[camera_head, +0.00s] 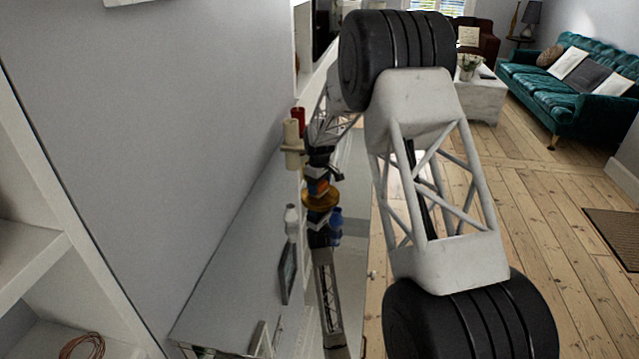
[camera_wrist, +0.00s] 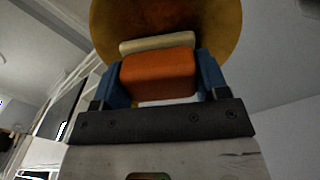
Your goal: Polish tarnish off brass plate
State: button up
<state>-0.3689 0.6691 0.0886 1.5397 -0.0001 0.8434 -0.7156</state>
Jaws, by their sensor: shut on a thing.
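A round brass plate (camera_wrist: 222,25) fills the top of the wrist view. It is dull gold-brown, and its upper part is cut off. My gripper (camera_wrist: 163,75) has blue fingers shut on the sides of an orange block (camera_wrist: 158,75) with a cream layer (camera_wrist: 157,43) at its far side. The cream layer lies in front of the plate's lower part; I cannot tell whether they touch. In the head view the plate (camera_head: 322,203) is small, beside the orange block (camera_head: 318,187) and my gripper (camera_head: 318,180). My arm hides much of this view's middle.
Cream candles (camera_head: 292,147) and a red one (camera_head: 298,118) stand beyond, by the wall. A dark frame (camera_head: 287,272) is nearer. A teal sofa (camera_head: 560,88) and open floorboards (camera_head: 545,190) lie right.

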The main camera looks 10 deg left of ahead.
aim_at(317, 202)
jog(key=shift+s+d, duration=0.15)
jog(key=shift+s, duration=2.65)
notch_tip(317, 202, up, 9)
jog(key=shift+f, duration=0.2)
jog(key=shift+w, duration=0.1)
jog(key=shift+w, duration=0.15)
jog(key=shift+w+d+f, duration=0.1)
jog(key=shift+w+d, duration=0.05)
jog(key=shift+w, duration=0.55)
jog(key=shift+w+d+f, duration=0.1)
jog(key=shift+w+d, duration=0.1)
jog(key=shift+w, duration=0.45)
jog(key=shift+w+d+f, duration=0.1)
jog(key=shift+w+d, duration=0.05)
jog(key=shift+w, duration=0.55)
